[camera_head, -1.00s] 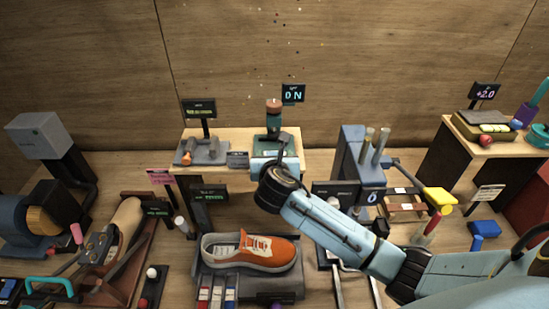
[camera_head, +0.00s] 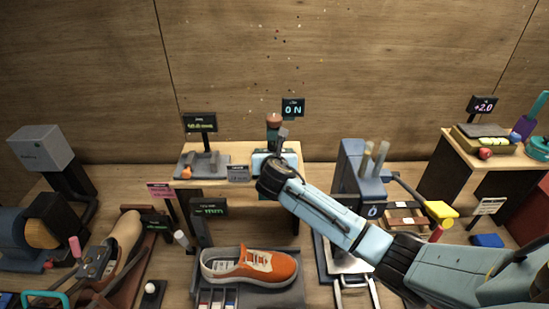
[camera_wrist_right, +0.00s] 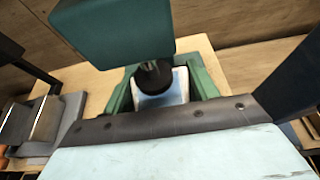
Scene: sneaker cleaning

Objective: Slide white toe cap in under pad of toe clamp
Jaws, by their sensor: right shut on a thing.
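Fingertips are mostly hidden. My left gripper is not in view.
An orange sneaker (camera_head: 250,266) lies on a dark stand (camera_head: 290,294) below the shelf. A grey fixture (camera_head: 203,164) with a sign is left of the clamp. A blue-grey holder (camera_head: 352,172) stands right. A brown shoe form (camera_head: 122,232) is at left.

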